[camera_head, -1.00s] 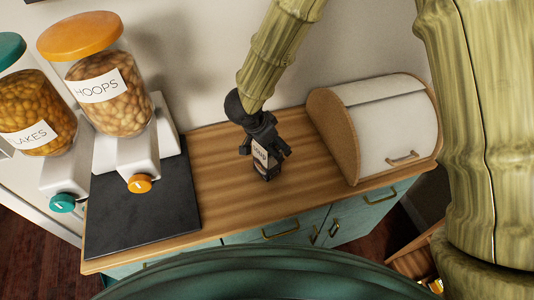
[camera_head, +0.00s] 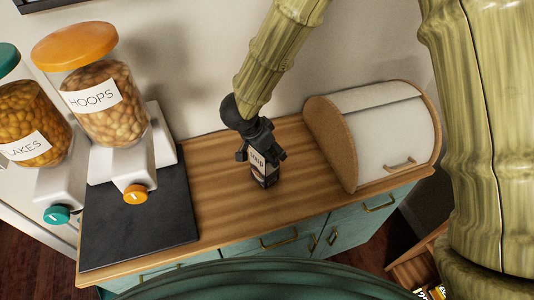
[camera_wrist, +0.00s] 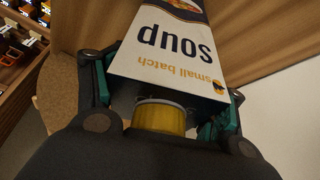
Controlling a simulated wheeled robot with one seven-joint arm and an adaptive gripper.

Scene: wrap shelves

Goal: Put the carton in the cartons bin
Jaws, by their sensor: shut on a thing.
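My gripper (camera_head: 258,152) is above the wooden counter and shut on the carton (camera_head: 264,172). The carton is a small dark and white box with a "soup" label. In the wrist view the carton (camera_wrist: 172,45) sits between the fingers of my gripper (camera_wrist: 165,105), its label reading upside down, with a yellow cap toward the palm. In the head view it hangs or stands about upright below the fingers. Whether its base touches the counter I cannot tell. No bin labelled for cartons can be made out.
A bread box (camera_head: 385,130) stands right of the carton. A black mat (camera_head: 140,215) and two jar dispensers, one marked HOOPS (camera_head: 105,105), are on the left. A wooden crate (camera_head: 415,268) with small items sits low at the right; wooden compartments (camera_wrist: 18,60) show in the wrist view.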

